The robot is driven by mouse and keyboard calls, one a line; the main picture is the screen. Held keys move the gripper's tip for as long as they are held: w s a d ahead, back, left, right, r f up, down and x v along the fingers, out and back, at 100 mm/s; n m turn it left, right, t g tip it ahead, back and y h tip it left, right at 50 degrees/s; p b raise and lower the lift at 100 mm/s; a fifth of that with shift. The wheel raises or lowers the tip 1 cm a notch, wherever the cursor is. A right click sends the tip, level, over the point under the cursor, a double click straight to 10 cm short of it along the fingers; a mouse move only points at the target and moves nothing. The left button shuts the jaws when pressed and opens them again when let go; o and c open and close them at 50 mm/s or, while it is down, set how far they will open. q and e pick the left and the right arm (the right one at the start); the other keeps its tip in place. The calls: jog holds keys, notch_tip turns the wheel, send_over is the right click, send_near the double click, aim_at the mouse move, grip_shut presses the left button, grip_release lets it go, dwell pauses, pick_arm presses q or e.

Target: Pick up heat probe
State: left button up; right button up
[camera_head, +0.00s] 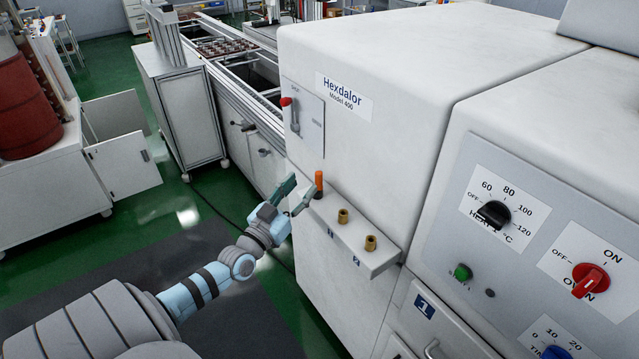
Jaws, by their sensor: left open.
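The heat probe appears to be the slim piece with an orange handle (319,180), standing upright at the left end of a small shelf (350,247) on the front of the white machine. Its lower part is dark. My left gripper (300,189) comes in from the lower left and is open, with its fingers just left of the orange handle. I cannot tell whether a finger touches it. My right gripper is not in view.
Two brass sockets, one (343,216) and another (370,243), stand on the same shelf to the right. The white machine (365,60) rises behind it. A red lever (287,103) sits above.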

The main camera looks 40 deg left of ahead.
aim_at(316, 176)
pick_arm(q)
jog(key=w+b, duration=0.3)
jog(key=w, duration=0.5)
jog(key=shift+f+b, duration=0.1)
jog(key=shift+b, duration=0.25)
jog(key=shift+s, duration=0.1)
grip_shut()
